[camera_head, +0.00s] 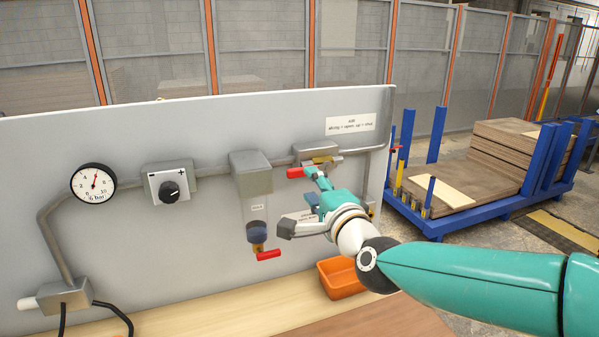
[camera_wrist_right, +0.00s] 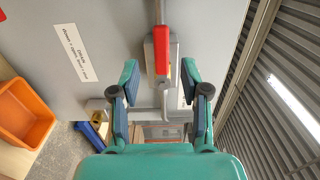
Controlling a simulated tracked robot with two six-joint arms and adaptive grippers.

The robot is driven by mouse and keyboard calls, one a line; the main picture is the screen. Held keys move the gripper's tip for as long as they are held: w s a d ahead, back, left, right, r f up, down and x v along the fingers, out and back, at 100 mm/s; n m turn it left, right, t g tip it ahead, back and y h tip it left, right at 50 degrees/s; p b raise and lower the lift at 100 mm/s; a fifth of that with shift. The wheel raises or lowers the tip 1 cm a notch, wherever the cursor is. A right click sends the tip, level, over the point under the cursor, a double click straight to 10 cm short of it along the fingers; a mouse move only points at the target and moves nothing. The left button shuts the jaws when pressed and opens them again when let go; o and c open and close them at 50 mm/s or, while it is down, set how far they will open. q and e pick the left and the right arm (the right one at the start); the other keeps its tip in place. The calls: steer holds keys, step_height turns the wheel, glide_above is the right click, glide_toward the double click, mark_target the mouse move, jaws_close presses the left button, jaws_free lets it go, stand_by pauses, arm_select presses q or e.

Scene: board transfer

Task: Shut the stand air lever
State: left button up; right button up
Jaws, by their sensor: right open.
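The stand air lever (camera_head: 296,172) is a red handle on the grey valve body (camera_head: 314,150) at the upper right of the panel. It points left, along the pipe, beneath a label (camera_head: 350,124) that reads along = open, up = shut. My right gripper (camera_head: 316,186) is just in front of the valve and is open and empty. In the right wrist view the lever (camera_wrist_right: 162,48) lies ahead of the gap between my right fingers (camera_wrist_right: 160,76), touching neither as far as I can see. My left gripper is not in view.
A second red lever (camera_head: 269,254) hangs below the filter bowl (camera_head: 257,231), left of my gripper. A gauge (camera_head: 93,183) and black knob (camera_head: 169,191) are farther left. An orange bin (camera_head: 340,278) stands below on the bench. A blue rack (camera_head: 437,222) with boards is at right.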

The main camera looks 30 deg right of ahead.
mark_target(302, 175)
steer(key=p+x, duration=0.1)
steer(key=x, duration=0.5)
steer(key=shift+w+d, duration=0.2)
steer(key=shift+w, duration=0.1)
jaws_close()
